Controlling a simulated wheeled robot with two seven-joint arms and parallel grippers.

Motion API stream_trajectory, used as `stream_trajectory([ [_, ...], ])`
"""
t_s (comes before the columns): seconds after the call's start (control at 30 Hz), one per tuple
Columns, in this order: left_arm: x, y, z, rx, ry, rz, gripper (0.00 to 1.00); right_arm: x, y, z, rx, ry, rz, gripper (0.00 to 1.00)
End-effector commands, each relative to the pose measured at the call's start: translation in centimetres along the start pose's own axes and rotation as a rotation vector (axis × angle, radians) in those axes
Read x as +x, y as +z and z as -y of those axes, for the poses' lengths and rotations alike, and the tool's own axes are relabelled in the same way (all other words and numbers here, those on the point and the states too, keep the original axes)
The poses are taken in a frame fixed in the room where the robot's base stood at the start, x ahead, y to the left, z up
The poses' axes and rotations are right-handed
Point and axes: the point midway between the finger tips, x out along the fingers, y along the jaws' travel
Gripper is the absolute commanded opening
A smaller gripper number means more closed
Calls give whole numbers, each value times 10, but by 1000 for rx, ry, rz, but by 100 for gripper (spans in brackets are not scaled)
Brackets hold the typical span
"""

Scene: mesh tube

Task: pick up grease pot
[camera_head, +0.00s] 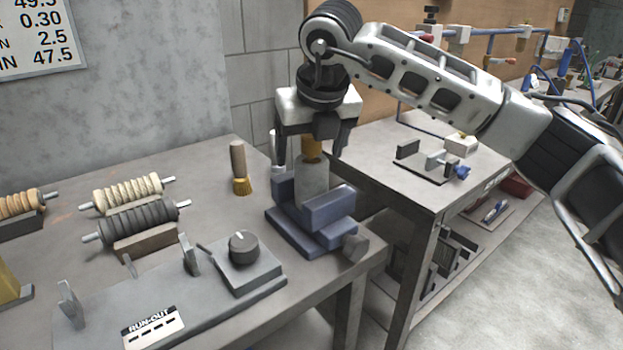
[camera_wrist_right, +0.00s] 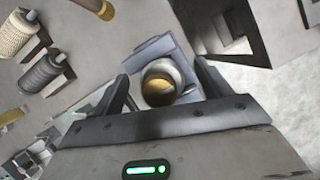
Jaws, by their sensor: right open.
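My right gripper (camera_head: 308,160) is open, pointing down over a blue-grey vise-like block (camera_head: 325,212) at the table's right end. A grey cylinder (camera_head: 312,180) with a brass-coloured top (camera_head: 312,148) stands upright at the block, below and between the fingers. In the right wrist view its round brass top (camera_wrist_right: 158,92) lies between the spread fingers (camera_wrist_right: 161,74), apart from both. I cannot tell for sure whether this cylinder is the grease pot; nothing else is clearly one. A pale upright piece (camera_head: 276,150) is partly hidden by the left finger. My left gripper is out of view.
A brush (camera_head: 240,168) stands left of the block. Ribbed rollers (camera_head: 130,193) lie at the left, and a run-out fixture (camera_head: 200,290) lies in front. A second table (camera_head: 440,190) with small fixtures stands to the right, beyond a gap.

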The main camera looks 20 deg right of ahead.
Motion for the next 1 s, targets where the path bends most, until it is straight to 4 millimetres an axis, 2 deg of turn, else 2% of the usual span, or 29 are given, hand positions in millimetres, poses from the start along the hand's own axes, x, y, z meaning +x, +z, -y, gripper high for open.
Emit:
stream_trajectory([
  [0.27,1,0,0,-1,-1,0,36,4,0,0,0,0,0,77],
  [0.5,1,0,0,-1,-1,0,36,4,0,0,0,1,0,10],
  [0.57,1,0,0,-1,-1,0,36,3,0,0,0,1,2,0],
  [0.83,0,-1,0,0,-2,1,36,0,2,-1,0,2,3,0],
  [1.0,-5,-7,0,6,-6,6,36,-14,8,0,1,2,4,0],
])
